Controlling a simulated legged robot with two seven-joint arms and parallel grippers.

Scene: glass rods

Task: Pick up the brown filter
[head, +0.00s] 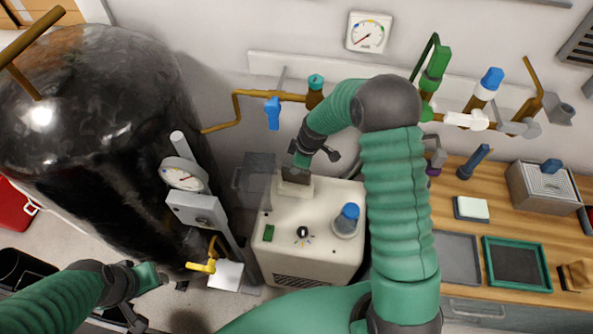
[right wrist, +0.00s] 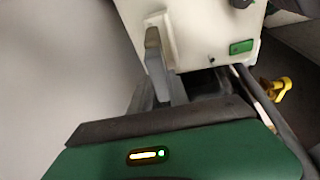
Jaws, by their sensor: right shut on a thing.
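The brown filter (head: 296,176) is a small dark brown block at the back of the top of a white machine (head: 285,218) in the head view. My right gripper (head: 298,166) reaches down onto it from above and is shut on it. The lower part of the filter sits close to a pale raised piece of the machine; I cannot tell whether they touch. In the right wrist view, the gripper's grey finger (right wrist: 155,55) shows against the white machine, and the filter is not clearly visible. My left gripper (head: 147,277) is at the lower left, away from the filter; its jaws are unclear.
A large black tank (head: 90,100) stands at the left, with a gauge post (head: 190,190) beside it. The machine top carries a blue-capped part (head: 347,218) and a black knob (head: 303,232). Pipes with valves run along the wall. A wooden bench (head: 450,210) with trays is at the right.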

